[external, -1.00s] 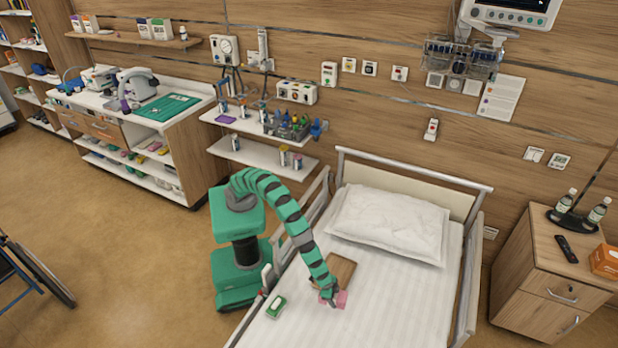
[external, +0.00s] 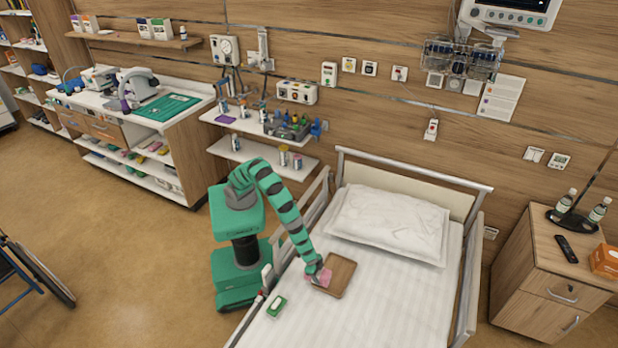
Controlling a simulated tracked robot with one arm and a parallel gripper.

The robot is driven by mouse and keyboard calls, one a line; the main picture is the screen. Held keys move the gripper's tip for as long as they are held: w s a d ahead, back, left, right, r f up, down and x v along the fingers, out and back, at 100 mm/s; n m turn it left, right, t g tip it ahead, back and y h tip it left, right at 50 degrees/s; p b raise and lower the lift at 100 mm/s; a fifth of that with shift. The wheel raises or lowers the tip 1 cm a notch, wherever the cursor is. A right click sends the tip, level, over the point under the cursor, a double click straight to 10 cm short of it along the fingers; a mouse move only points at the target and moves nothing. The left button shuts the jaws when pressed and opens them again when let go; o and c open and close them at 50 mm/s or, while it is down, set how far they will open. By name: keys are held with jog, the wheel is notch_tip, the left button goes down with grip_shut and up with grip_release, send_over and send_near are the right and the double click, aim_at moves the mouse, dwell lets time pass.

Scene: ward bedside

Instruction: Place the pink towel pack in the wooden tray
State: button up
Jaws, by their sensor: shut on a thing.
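The pink towel pack (external: 324,279) is held in my gripper (external: 317,275), which is shut on it. The pack shows at the left part of the wooden tray (external: 341,277), overlapping it in the picture. I cannot tell whether the pack touches the tray floor or hangs just above it. The tray lies flat on the white bed, and its right part is bare. My gripper hides part of the pack and the tray's left edge.
A small green and white pack (external: 277,306) lies on the bed near its left side. A white pillow (external: 388,224) is at the head of the bed. The bed rail (external: 305,222) stands beside my arm. The mattress right of the tray is clear.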

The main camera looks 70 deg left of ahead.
jog(key=shift+m, duration=0.3)
jog(key=a, duration=0.4)
jog(key=a+r, duration=0.1)
jog(key=a, duration=0.8)
jog(key=shift+r+p, duration=0.3)
jog(key=shift+p, duration=0.05)
jog(key=b, duration=0.1)
send_over(339, 276)
jog(key=s+a, duration=0.1)
jog(key=shift+s+a+f, duration=0.15)
jog(key=shift+f, duration=0.6)
jog(key=shift+f+b, duration=0.2)
jog(key=shift+b, duration=0.15)
notch_tip(339, 276, down, 3)
jog(key=shift+f+b, duration=0.15)
jog(key=shift+b, duration=0.5)
jog(key=o, duration=1.1)
